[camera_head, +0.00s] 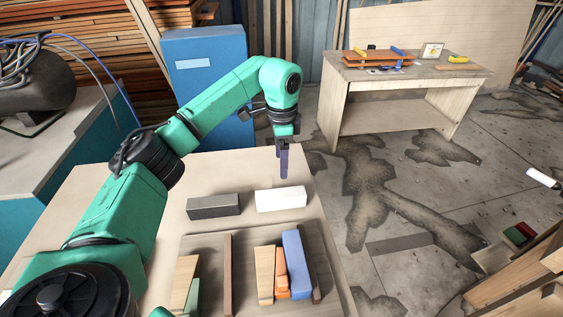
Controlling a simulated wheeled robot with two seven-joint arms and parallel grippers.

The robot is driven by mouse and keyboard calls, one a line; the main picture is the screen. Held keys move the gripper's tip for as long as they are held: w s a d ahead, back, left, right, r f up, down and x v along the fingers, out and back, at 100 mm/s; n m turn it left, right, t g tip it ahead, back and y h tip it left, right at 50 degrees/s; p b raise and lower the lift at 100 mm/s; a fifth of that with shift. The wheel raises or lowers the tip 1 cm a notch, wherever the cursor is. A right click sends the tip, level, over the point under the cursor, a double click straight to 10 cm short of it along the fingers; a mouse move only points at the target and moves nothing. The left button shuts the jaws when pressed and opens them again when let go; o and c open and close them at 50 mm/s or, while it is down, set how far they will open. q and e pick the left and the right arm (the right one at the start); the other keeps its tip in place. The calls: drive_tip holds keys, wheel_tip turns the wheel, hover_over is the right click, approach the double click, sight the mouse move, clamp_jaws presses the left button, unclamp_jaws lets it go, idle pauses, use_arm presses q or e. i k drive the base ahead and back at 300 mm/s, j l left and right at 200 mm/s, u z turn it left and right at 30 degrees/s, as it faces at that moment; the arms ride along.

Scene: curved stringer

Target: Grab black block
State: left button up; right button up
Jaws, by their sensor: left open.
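A black block (214,205) lies on the light wooden table, left of a white block (281,199). My left gripper (284,172) hangs pointing down above the table, behind the white block and to the right of the black block. Its fingers are seen edge-on and look like one purple strip. Nothing shows between them, and it is apart from the black block. My right gripper is not in view.
In front of the blocks is a wooden tray (229,275) with dividers. It holds several pieces, including a blue block (297,265) and orange pieces (281,273). A workbench (405,90) stands farther back.

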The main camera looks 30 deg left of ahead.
sight(228, 205)
drive_tip(key=k, duration=2)
